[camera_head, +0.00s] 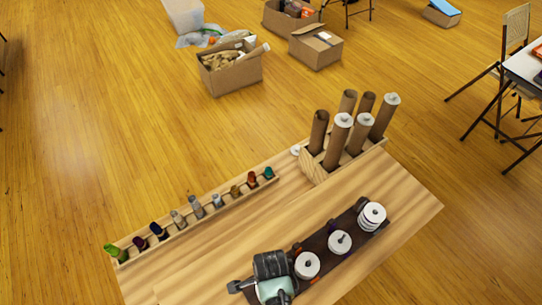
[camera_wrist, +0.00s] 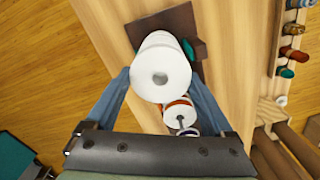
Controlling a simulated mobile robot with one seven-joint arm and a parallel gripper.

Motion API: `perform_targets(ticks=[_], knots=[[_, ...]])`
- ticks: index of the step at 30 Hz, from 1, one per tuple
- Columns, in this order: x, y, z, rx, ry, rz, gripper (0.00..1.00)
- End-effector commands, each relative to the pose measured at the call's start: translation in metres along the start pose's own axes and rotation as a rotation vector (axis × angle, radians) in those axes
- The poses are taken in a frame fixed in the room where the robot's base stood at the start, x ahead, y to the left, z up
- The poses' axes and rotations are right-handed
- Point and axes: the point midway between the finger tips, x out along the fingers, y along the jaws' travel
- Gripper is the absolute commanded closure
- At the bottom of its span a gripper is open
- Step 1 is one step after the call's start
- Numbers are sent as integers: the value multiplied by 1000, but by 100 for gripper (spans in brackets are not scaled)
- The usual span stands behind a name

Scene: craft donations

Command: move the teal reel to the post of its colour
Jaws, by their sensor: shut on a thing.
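In the wrist view, my gripper (camera_wrist: 163,88) is shut on a white-flanged reel (camera_wrist: 160,62), seen end-on with a grey hole at its middle. The colour of its winding is hidden. A teal patch (camera_wrist: 188,48) shows beyond the held reel, against the dark board (camera_wrist: 168,20). Whether the held reel touches the board or a post cannot be told. In the head view, my gripper hides the near left part of the board (camera_head: 322,236). White-topped reels stand along it at the near side (camera_head: 307,265), middle (camera_head: 340,242) and far right (camera_head: 372,215).
A long rack (camera_head: 228,205) of small coloured spools lies along the table's left edge. A wooden holder (camera_head: 318,170) with several upright cardboard tubes (camera_head: 339,140) stands at the back. Bare tabletop (camera_head: 285,205) lies between rack and board. Boxes (camera_head: 230,75) are on the floor beyond.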

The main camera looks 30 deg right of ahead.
Motion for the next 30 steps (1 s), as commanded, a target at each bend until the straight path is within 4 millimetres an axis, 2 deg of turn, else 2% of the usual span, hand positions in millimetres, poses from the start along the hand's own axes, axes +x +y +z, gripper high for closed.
perform_targets(ticks=[15, 23, 24, 26, 30], knots=[[33, 0, 0, 0, 0, -1, 66], [34, 0, 0, 0, 0, -1, 66], [34, 0, 0, 0, 0, -1, 11], [34, 0, 0, 0, 0, -1, 0], [34, 0, 0, 0, 0, -1, 0]])
